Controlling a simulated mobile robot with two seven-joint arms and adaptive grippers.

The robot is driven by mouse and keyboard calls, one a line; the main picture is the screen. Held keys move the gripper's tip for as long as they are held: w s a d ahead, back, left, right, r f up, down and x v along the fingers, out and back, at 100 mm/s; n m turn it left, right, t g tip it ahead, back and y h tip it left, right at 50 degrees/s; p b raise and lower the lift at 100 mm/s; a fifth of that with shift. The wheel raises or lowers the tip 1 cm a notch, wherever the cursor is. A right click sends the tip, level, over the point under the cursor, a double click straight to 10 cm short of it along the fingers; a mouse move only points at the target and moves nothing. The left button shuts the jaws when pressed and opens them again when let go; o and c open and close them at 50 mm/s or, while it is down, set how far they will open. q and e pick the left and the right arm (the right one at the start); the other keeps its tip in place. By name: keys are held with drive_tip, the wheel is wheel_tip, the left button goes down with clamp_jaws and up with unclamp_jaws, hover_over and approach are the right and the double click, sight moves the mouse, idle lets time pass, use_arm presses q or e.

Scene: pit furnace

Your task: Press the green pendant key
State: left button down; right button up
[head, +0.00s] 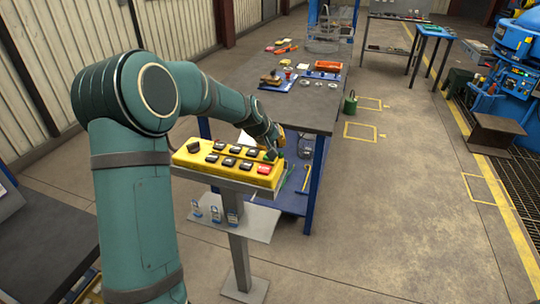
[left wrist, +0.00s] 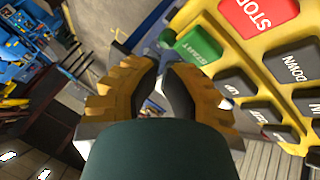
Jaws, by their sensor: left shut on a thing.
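The yellow pendant (head: 190,158) lies on a grey stand, with rows of black keys and a red STOP key (head: 264,169). In the left wrist view the green START key (left wrist: 199,46) shows beside the red STOP key (left wrist: 258,15). My left gripper (head: 272,143) is at the pendant's far right end. In the left wrist view my left gripper (left wrist: 160,65) has its fingertips close together around a small grey piece with a rounded green end (left wrist: 178,48). That end is beside the START key; I cannot tell whether they touch. My right gripper is not in view.
Blue machinery (head: 515,45) is at the far right.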

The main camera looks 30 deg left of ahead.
use_arm(q)
drive_tip(key=shift+f, duration=0.15)
idle(0.7)
drive_tip(key=shift+f+b, duration=0.3)
drive_tip(key=shift+b, duration=0.1)
drive_tip(key=shift+f+b, duration=0.4)
drive_tip(key=shift+f, duration=0.1)
idle(0.6)
idle(0.3)
drive_tip(key=shift+r+p, duration=0.7)
drive_tip(key=shift+r, duration=0.2)
drive_tip(key=shift+r, duration=0.1)
drive_tip(key=shift+r+p, duration=1.95)
drive_tip(key=shift+r, duration=0.55)
